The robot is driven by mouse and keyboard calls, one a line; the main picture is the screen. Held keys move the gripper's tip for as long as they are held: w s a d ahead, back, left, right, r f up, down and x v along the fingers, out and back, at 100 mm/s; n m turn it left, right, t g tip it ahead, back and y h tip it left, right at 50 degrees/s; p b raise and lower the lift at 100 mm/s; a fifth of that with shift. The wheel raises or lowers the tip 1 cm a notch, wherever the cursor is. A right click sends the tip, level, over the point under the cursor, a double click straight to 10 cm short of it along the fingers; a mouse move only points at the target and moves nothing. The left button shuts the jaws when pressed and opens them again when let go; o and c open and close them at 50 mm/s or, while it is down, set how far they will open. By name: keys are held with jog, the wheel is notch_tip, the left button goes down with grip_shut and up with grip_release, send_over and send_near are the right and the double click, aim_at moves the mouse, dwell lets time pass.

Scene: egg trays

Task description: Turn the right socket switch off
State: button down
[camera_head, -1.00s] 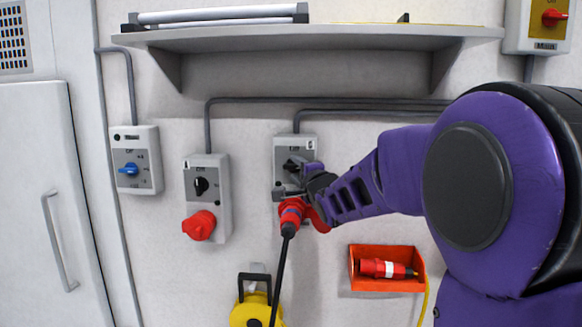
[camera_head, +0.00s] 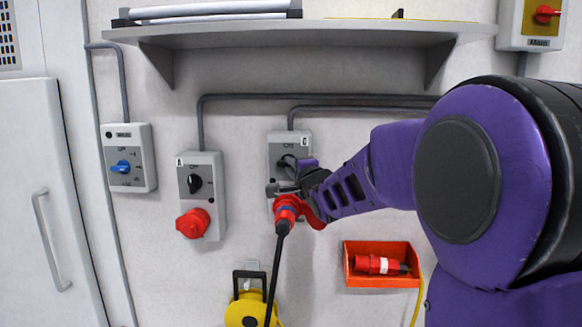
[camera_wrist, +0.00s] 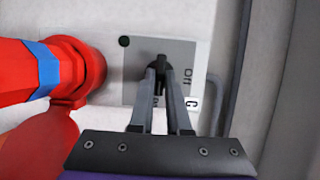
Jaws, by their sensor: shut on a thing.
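The right socket (camera_head: 274,145) is a grey wall box with an "Off" mark above its black rotary switch (camera_wrist: 161,66). My gripper (camera_head: 285,182) is at this switch. In the wrist view, the two fingers of my gripper (camera_wrist: 159,84) are shut on the switch, one on each side. The "Off" mark is to the right of the switch there. The fingers hide part of the knob, so its exact angle is hard to tell. A red plug (camera_head: 286,210) with a black cable is in the socket below the switch. It also fills the left of the wrist view (camera_wrist: 25,75).
Another socket box (camera_head: 213,165) with a black switch and red outlet is to the left, then a blue-knob box (camera_head: 142,145). A shelf (camera_head: 300,35) is above. A red bin (camera_head: 350,282) and a yellow reel (camera_head: 243,312) are below.

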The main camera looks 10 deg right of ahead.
jog(key=shift+r, duration=0.1)
jog(key=n, duration=0.1)
jog(key=n+g, duration=0.1)
jog(key=n, duration=0.1)
jog(key=shift+a+r+n, duration=0.1)
jog(key=shift+r+n, duration=0.05)
jog(key=shift+n, duration=0.15)
jog(key=n+g+h, duration=0.1)
jog(key=n, duration=0.1)
jog(key=shift+n+g+b, duration=0.3)
jog(key=shift+n+b, duration=0.05)
jog(key=shift+n, duration=0.05)
jog(key=shift+a+n+g+h+b, duration=0.3)
jog(key=shift+n+h+b, duration=0.3)
jog(key=shift+n+b, duration=0.3)
jog(key=n+h+b, duration=0.1)
jog(key=b, duration=0.3)
jog(key=shift+w+n+g, duration=0.1)
jog(key=shift+n+g, duration=0.2)
jog(key=shift+n+g+h+b, duration=0.3)
jog(key=shift+n+h+b, duration=0.4)
jog(key=shift+b, duration=0.45)
jog(key=shift+a+r+n+h+b, duration=0.1)
jog(key=shift+r+n+h+b, duration=0.1)
jog(key=shift+n+h+b, duration=0.55)
jog(key=shift+n+y, duration=0.25)
jog(key=shift+n, duration=0.2)
